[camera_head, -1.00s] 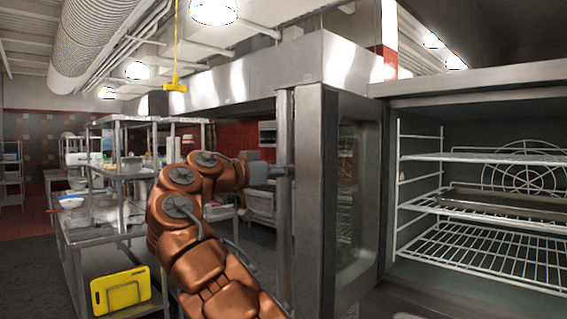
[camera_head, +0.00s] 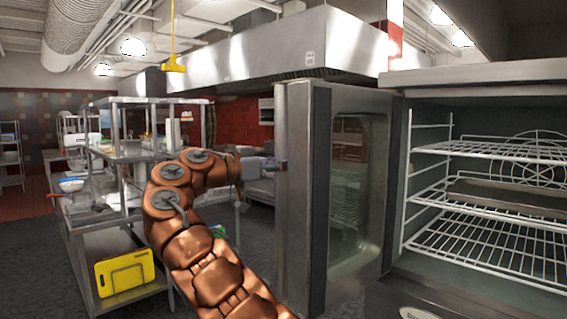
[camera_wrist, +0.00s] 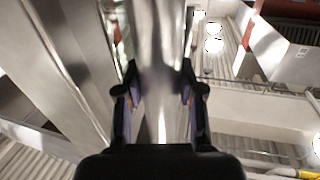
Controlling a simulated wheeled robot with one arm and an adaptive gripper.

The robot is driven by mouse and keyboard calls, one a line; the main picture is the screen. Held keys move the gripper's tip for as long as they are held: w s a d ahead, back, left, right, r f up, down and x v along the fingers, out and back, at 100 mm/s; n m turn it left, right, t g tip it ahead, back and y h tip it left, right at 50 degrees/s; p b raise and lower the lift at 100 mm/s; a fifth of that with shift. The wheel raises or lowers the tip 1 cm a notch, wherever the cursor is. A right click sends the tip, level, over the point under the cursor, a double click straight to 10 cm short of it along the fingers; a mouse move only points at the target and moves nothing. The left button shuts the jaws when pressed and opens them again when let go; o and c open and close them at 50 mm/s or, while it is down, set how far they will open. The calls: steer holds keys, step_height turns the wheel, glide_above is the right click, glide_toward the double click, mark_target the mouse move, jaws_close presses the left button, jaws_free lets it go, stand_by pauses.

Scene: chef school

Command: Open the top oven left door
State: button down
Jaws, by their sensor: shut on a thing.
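The oven's left door (camera_head: 305,200) stands swung open in the head view, with its glass pane (camera_head: 357,190) facing the cavity. My copper arm reaches up to the door's outer left side. My gripper (camera_wrist: 159,98) is shut on the door's shiny vertical handle bar (camera_wrist: 158,40) in the wrist view, one finger on each side. In the head view the gripper and the handle are mostly hidden at the door's far side.
The open oven cavity (camera_head: 430,240) at the right holds wire racks (camera_head: 490,240) and a dark tray (camera_head: 510,192). A steel shelf table (camera_head: 120,225) with a yellow board (camera_head: 125,273) stands at the left. Grey floor shows between table and door.

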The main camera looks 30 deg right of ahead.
steer(key=c, duration=0.7)
jaws_free()
steer(key=shift+a, duration=0.1)
steer(key=a, duration=1.2)
steer(key=shift+s, duration=0.35)
steer(key=shift+s+d, duration=0.1)
steer(key=shift+d, duration=0.05)
